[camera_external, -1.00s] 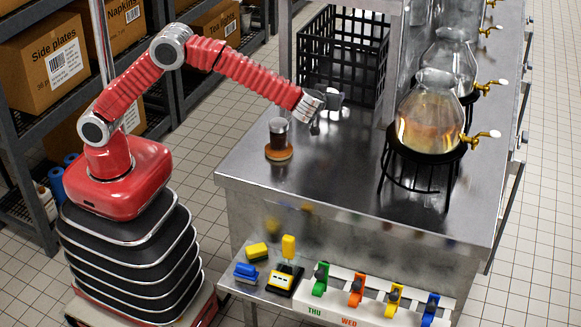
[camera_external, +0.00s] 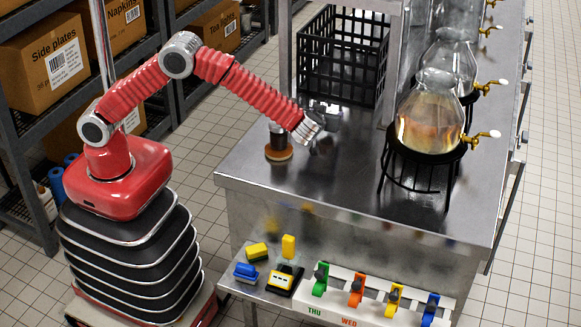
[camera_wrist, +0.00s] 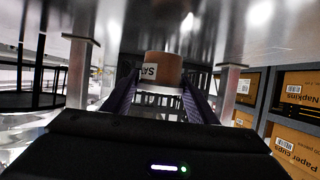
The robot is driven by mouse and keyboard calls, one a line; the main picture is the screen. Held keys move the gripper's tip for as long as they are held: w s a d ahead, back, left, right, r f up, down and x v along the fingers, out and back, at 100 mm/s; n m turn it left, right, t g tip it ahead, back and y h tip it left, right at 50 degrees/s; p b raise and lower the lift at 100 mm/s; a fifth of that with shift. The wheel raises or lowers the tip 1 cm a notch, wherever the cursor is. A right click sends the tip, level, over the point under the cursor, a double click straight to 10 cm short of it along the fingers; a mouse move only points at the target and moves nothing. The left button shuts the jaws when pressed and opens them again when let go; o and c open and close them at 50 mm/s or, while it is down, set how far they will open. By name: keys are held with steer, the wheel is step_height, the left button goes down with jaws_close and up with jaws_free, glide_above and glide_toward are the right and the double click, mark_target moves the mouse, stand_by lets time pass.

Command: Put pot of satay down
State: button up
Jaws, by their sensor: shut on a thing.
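In the wrist view the two dark fingers (camera_wrist: 162,98) are closed around a brown pot (camera_wrist: 165,66). The pot has a white label with the letters "SA" partly readable.
A black crate (camera_external: 342,60) stands behind. Glass vessels with brass taps (camera_external: 428,125) on black stands line the right side.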

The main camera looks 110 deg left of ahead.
steer(key=shift+f, duration=1.3)
steer(key=shift+f, duration=0.1)
steer(key=o, duration=1.1)
steer(key=shift+d, duration=0.1)
steer(key=v, duration=1.2)
steer(key=shift+s, duration=0.1)
